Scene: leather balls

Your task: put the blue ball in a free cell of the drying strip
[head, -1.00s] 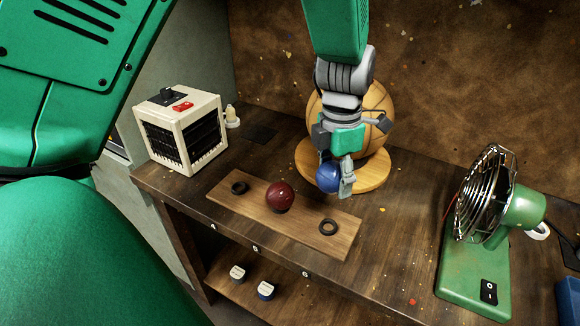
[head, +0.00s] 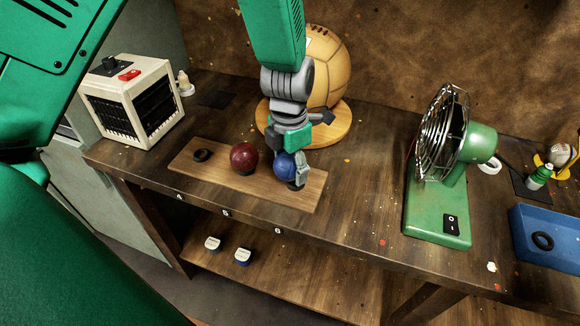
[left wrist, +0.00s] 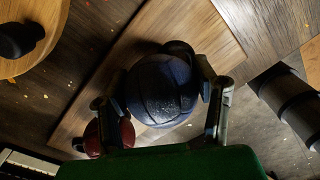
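My left gripper (head: 291,174) is shut on the blue ball (head: 286,165). It holds the ball over the right end of the wooden drying strip (head: 225,181), at or just above the right ring, which is mostly hidden. In the left wrist view the blue ball (left wrist: 160,90) sits between both fingers, with part of a dark ring (left wrist: 180,47) showing beside it. A dark red ball (head: 244,158) rests in the strip's middle cell. The left cell's black ring (head: 202,155) is empty. I cannot tell whether the blue ball touches its ring. My right gripper is not in view.
A cream heater (head: 134,101) stands at the left. A large tan ball (head: 326,70) on a round wooden board (head: 338,128) is just behind my gripper. A green fan (head: 440,170) and a blue tray (head: 550,238) are at the right. Two small jars (head: 242,256) stand on the lower shelf.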

